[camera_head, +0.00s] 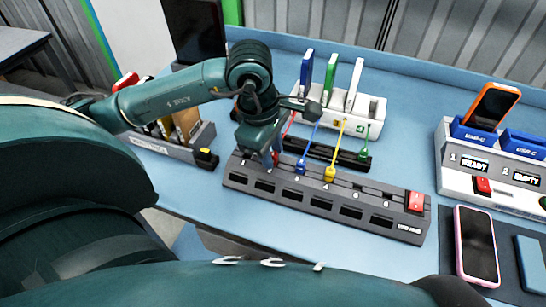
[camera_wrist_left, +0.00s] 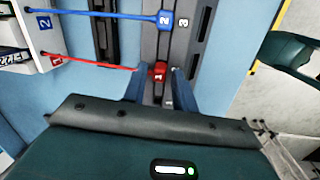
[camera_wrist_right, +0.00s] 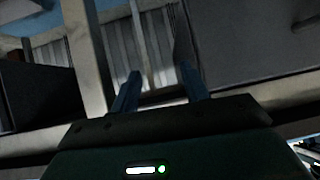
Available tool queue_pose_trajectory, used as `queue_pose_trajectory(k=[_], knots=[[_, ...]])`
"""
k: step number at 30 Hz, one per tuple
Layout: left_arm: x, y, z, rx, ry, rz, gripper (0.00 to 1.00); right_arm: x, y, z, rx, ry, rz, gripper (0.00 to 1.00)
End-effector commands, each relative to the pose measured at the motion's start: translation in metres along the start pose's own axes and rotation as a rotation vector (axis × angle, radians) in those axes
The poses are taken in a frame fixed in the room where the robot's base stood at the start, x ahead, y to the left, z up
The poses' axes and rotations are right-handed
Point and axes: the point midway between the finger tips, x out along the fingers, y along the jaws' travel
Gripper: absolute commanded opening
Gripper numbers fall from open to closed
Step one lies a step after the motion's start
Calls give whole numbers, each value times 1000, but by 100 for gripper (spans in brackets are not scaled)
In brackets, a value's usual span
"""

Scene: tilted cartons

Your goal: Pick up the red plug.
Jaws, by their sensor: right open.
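The red plug (camera_wrist_left: 158,70), marked 1, sits on the grey power strip (camera_head: 335,208) with a red cable running from it. In the head view the plug (camera_head: 276,159) is partly hidden by my left gripper (camera_head: 270,160). My left gripper points down over the strip. In the left wrist view its two fingers are apart, one on each side of the plug, with visible gaps. My right gripper (camera_wrist_right: 158,82) shows only in its own wrist view, open and empty, away from the plug.
A blue plug (camera_head: 301,167) and a yellow plug (camera_head: 330,173) sit farther along the strip, close by. A red switch (camera_head: 416,201) is at the strip's right end. A white switch box (camera_head: 357,113) stands behind. A charging station (camera_head: 462,185) and a pink phone (camera_head: 477,245) are at right.

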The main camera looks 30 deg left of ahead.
Motion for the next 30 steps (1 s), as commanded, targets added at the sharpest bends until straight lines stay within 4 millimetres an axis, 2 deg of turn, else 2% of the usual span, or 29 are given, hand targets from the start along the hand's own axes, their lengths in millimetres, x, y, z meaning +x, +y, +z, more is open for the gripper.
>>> queue_pose_trajectory(k=[1, 10, 23, 26, 30], knots=[[0, 0, 0, 0, 0, 0, 24, 0, 0, 0, 0, 0, 0, 45], [0, 0, 0, 0, 0, 0, 0, 0, 0, -1, 1, 2, 1, 45], [-5, 2, 0, 0, -1, 4, 0, -2, -1, 0, 3, 0, -1, 45], [-14, 4, 1, -1, -2, 8, 0, -2, -1, 1, 3, 0, -1, 45], [-35, 7, 4, 0, -3, 9, 0, -1, -2, 2, 3, 1, -2, 45]])
